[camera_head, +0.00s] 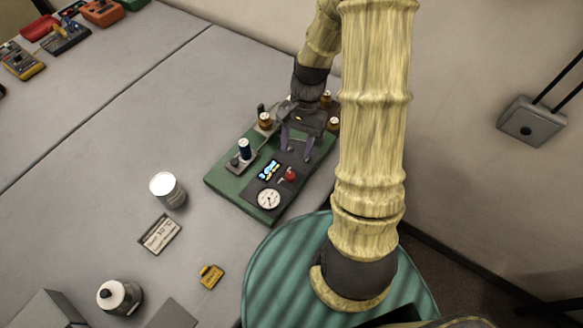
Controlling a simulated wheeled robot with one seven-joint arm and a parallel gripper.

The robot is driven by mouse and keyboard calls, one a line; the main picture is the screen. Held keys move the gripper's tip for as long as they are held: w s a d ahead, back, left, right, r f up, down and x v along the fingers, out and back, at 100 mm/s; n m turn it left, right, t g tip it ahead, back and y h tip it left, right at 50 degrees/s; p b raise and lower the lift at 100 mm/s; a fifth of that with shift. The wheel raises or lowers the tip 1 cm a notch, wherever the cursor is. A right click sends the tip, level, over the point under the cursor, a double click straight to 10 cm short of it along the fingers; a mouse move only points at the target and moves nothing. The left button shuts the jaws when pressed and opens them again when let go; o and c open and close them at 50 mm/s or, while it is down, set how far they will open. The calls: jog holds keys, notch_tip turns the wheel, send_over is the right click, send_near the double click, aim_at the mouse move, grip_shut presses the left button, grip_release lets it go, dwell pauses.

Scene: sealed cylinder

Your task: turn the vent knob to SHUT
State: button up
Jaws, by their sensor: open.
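A green panel board (226,183) lies on the grey table under my gripper. It carries a round white gauge (268,199), a small lit blue display (269,170) and a small red part (290,175) beside it. No label is readable, so I cannot tell which part is the vent knob or where it points. My gripper (296,152) is open, its two purple-grey fingers pointing down over the right side of the board, behind the red part. I cannot tell whether the fingertips touch anything, and my gripper body hides part of the board's far side.
A white can (166,189), a label plate (160,234), a yellow tag (211,276) and a black-topped bottle (118,296) are to the left. The table's far left middle is clear.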

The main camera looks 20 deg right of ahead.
aim_at(290, 175)
jog(key=p+x, duration=0.1)
jog(key=x, duration=0.7)
jog(key=shift+f, duration=0.35)
jog(key=c, duration=1)
jog(key=shift+s, duration=0.1)
